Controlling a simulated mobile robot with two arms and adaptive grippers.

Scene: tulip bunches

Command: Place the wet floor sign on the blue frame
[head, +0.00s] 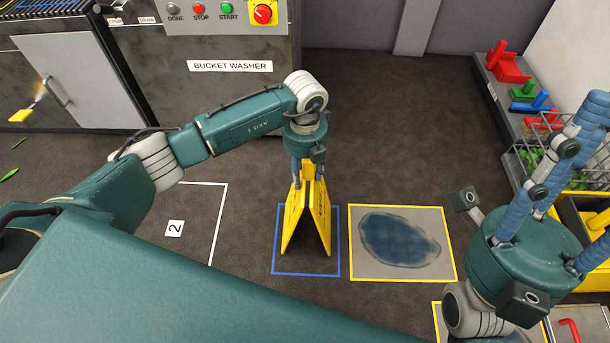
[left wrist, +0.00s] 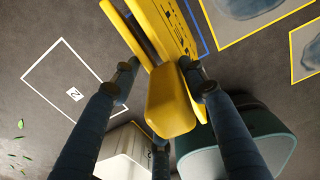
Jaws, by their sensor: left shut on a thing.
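The yellow wet floor sign (head: 321,215) stands upright, legs spread, within the outline of the blue frame (head: 273,240) on the floor. I cannot tell whether its feet touch the floor. My left gripper (head: 308,168) is above it, shut on its top. In the left wrist view, the sign's yellow top (left wrist: 172,105) is between the fingers of my left gripper (left wrist: 160,80), and part of the blue frame (left wrist: 203,42) shows beside the sign; its feet are out of view. My right gripper (head: 572,155) is at the right, fingers spread and empty.
A yellow-bordered mat with a dark wet patch (head: 398,240) lies just right of the blue frame. A white outline marked 2 (head: 174,228) is to the left. The bucket washer (head: 200,85) stands behind. A rack with coloured items (head: 530,100) and a wire basket stand at the right.

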